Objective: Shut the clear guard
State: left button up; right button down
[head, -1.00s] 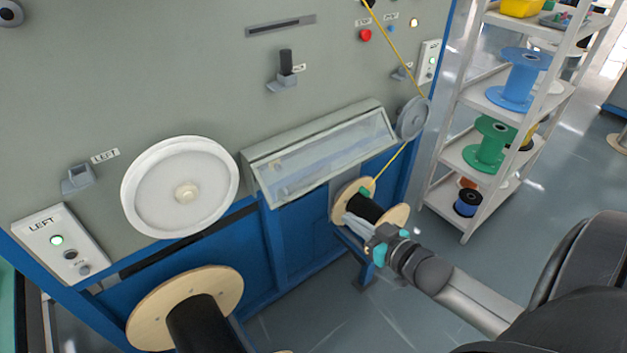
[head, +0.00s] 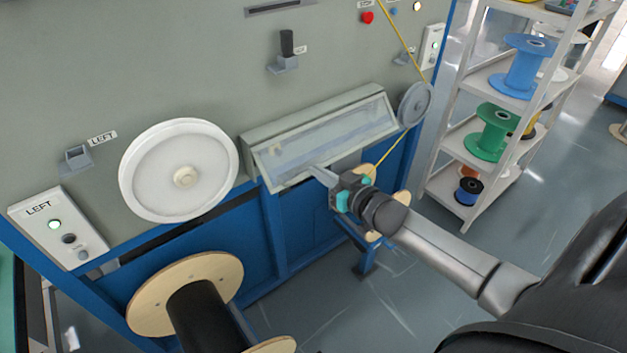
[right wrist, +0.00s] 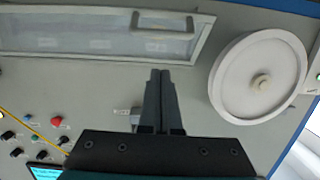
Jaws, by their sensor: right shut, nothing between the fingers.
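The clear guard (head: 330,135) is a long see-through panel in a pale frame on the grey machine face. It slopes outward toward its lower edge in the head view; I cannot tell how far it stands open. In the right wrist view the guard (right wrist: 95,42) fills the upper left, with a handle (right wrist: 163,22) on it. My right gripper (head: 314,172) is shut and empty, its fingertips by the guard's lower edge. In the wrist view the right gripper's fingertips (right wrist: 160,75) point toward the frame; contact is unclear. My left gripper is not in view.
A white wheel (head: 160,172) is left of the guard and a grey pulley (head: 415,103) right of it, carrying a yellow cable (head: 400,48). A wooden spool (head: 402,200) is partly behind my right arm. A larger spool (head: 150,300) stands lower left. A shelf (head: 450,143) stands right.

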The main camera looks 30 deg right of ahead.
jog(key=shift+w+a+f+b, duration=0.1)
jog(key=shift+w+f+b, duration=0.3)
jog(key=shift+w+f, duration=0.35)
jog(key=shift+w+a+f+b, duration=0.1)
jog(key=shift+w+f+b, duration=0.3)
jog(key=shift+f, duration=0.5)
